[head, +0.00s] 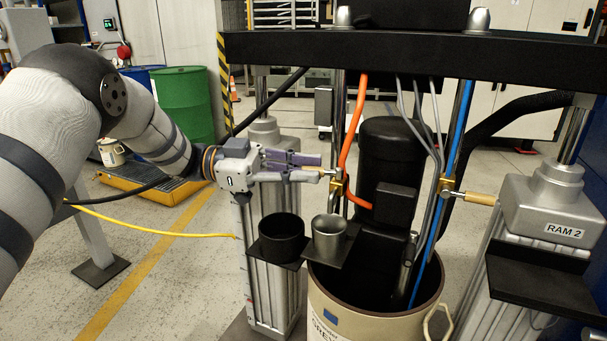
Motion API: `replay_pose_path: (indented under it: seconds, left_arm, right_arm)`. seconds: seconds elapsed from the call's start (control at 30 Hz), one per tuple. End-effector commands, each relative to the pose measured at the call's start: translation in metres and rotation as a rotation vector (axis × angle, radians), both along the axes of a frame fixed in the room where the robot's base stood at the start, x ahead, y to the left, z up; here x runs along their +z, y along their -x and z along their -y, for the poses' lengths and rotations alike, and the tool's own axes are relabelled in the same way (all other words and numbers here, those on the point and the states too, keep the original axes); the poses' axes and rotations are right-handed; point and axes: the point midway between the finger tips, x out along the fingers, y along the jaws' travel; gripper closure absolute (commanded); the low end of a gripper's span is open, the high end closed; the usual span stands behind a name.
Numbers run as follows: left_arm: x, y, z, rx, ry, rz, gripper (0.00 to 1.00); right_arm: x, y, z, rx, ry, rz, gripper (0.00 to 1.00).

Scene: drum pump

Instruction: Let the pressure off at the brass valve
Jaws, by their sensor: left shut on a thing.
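A brass valve (337,187) sits on the upright pipe beside the orange hose, left of the black pump cylinder. My left gripper (319,168) reaches in from the left and is shut on this valve's handle at its left side. The fingers hide most of the handle. A second brass valve (446,185) sits on the right-hand pipes, with a tan handle (480,198) pointing right; nothing touches it. My right gripper is not in view.
An open drum (430,302) stands below the pump (390,165). A black cup (281,238) and a metal cup (329,232) stand on small shelves below my left gripper. The RAM 2 block (550,215) is at the right. A black crossbeam (400,52) spans above.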

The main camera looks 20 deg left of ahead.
Motion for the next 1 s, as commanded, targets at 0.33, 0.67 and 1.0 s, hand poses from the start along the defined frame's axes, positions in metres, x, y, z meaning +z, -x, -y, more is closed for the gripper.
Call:
replay_pose_path:
  seconds: [0.33, 0.67, 1.0]
  left_arm:
    - [0.005, -0.001, 0.002, -0.004, 0.005, 0.009, 1.00]
    - [0.004, -0.001, 0.001, -0.004, 0.005, 0.008, 0.66]
    - [0.002, 0.001, -0.009, -0.001, 0.002, 0.005, 0.66]
  right_arm:
    - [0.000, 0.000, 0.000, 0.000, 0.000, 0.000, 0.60]
    - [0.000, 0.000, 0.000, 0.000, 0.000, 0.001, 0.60]
    - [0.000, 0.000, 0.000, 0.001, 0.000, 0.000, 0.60]
